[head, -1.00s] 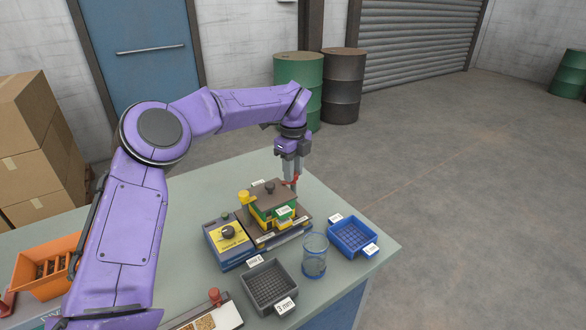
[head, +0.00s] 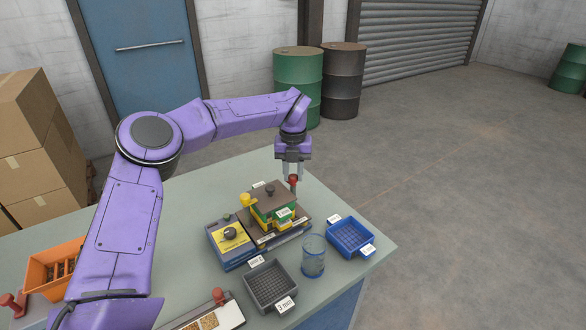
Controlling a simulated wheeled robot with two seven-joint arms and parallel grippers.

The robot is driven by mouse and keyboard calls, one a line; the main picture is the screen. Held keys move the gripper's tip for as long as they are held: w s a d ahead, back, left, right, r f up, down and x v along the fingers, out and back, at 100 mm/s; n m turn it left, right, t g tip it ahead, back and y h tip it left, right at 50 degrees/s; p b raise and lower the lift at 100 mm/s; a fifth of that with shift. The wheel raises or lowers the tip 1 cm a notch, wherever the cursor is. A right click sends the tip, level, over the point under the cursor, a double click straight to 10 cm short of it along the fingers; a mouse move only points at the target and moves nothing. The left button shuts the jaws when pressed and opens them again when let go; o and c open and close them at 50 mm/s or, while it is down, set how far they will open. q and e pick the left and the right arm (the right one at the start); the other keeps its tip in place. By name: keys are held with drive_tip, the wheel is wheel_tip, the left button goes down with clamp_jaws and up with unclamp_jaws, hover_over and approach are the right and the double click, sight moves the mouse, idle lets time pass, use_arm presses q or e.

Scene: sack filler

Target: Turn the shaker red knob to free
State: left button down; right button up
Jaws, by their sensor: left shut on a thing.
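The shaker (head: 271,211) stands on the table as a stack of green and yellow layers with a brown lid and a dark knob on top. The red knob (head: 293,184) shows at the back right of the stack. My left gripper (head: 292,178) points down there, with its fingers shut on the red knob. The exact turn of the knob is too small to tell. A yellow knob (head: 245,200) sits at the stack's left side. My right gripper is not in view.
A blue control box (head: 229,240) with a dial adjoins the shaker. A grey sieve tray (head: 271,286), a glass beaker (head: 313,257) and a blue sieve tray (head: 350,237) stand in front and to the right. An orange bin (head: 52,268) is at left. The table's back left is clear.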

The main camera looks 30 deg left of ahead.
sight(293, 175)
use_arm(q)
drive_tip(key=shift+s+d+f+m+p, duration=0.15)
drive_tip(key=shift+f+m+p, duration=0.15)
drive_tip(key=shift+m, duration=0.5)
drive_tip(key=c, duration=0.8)
unclamp_jaws()
drive_tip(key=shift+c, duration=0.2)
drive_tip(key=shift+r, duration=0.1)
drive_tip(key=shift+r, duration=0.25)
wheel_tip(293, 175, up, 10)
drive_tip(key=b, duration=0.1)
